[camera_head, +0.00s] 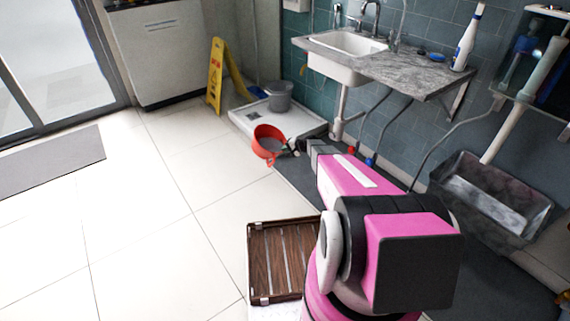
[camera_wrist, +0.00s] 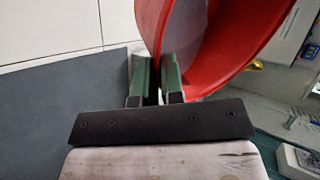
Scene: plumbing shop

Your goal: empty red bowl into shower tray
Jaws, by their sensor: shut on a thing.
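The red bowl (camera_head: 267,145) is in my gripper (camera_head: 291,147) at the near edge of the white shower tray (camera_head: 300,125). Whether anything lies in the bowl is not clear.
A grey bucket (camera_head: 279,97) stands in the shower tray. A yellow wet-floor sign (camera_head: 215,75) stands left of it. A sink counter (camera_head: 405,70) is on the wall to the right. A wooden slatted rack (camera_head: 280,260) is near my base.

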